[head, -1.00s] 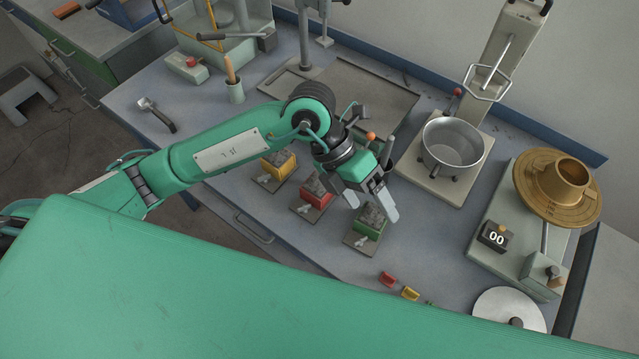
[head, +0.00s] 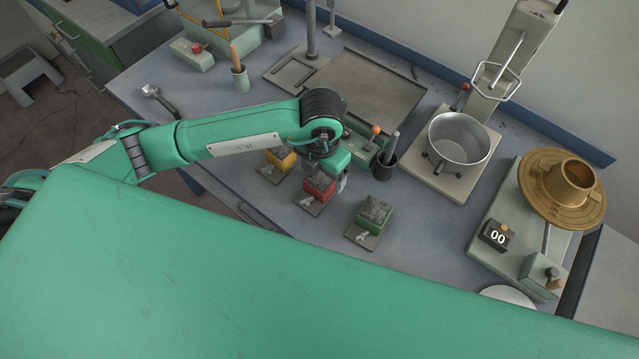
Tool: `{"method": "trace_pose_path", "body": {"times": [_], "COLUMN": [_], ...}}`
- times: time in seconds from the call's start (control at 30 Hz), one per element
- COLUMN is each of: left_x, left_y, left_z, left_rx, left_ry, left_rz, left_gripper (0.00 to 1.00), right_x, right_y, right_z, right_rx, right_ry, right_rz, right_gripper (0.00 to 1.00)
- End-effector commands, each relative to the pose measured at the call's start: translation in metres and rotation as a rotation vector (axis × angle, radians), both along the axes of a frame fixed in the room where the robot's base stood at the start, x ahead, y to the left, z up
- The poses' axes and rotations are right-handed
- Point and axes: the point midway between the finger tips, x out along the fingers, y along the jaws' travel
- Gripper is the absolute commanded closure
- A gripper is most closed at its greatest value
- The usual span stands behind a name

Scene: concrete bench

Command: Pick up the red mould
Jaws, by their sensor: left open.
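The red mould (head: 318,191) holds dark grey material and sits on a small plate on the bench, between the yellow mould (head: 277,161) and the green mould (head: 375,215). My left gripper (head: 341,184) points down at the right side of the red mould, its fingers partly hidden by the wrist above. It is open. I cannot tell whether a finger touches the mould. My right gripper is not in view.
A dark cup with a grey tool (head: 387,165) stands right of my wrist. A metal pot (head: 459,139) and a brass piece (head: 569,187) stand further right. Bare bench lies right of the green mould. My green body covers the front.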

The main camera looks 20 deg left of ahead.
Motion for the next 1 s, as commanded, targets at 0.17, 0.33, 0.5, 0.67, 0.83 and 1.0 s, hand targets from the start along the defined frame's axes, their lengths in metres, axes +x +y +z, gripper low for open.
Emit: {"method": "trace_pose_path", "body": {"times": [0.17, 0.33, 0.5, 0.67, 0.83, 1.0], "left_x": [-0.003, -0.003, -0.003, -0.003, -0.003, -0.003], "left_y": [0.003, 0.003, 0.003, 0.003, 0.003, 0.003], "left_z": [-0.016, -0.042, -0.053, -0.053, -0.053, -0.053], "left_rx": [0.003, 0.001, -0.001, -0.001, -0.001, -0.001], "left_ry": [0.005, 0.003, 0.001, 0.000, 0.000, 0.000], "left_rz": [0.002, 0.002, -0.001, -0.001, 0.000, 0.000], "left_gripper": [0.18, 0.18, 0.18, 0.18, 0.48, 0.81], "right_x": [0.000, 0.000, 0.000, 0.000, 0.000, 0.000], "right_y": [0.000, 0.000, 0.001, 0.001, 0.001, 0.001], "right_z": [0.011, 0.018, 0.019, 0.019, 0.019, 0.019], "right_rx": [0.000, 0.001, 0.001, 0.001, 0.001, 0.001], "right_ry": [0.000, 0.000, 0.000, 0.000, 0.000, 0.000], "right_rz": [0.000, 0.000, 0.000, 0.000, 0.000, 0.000], "right_gripper": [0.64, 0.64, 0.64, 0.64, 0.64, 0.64]}}
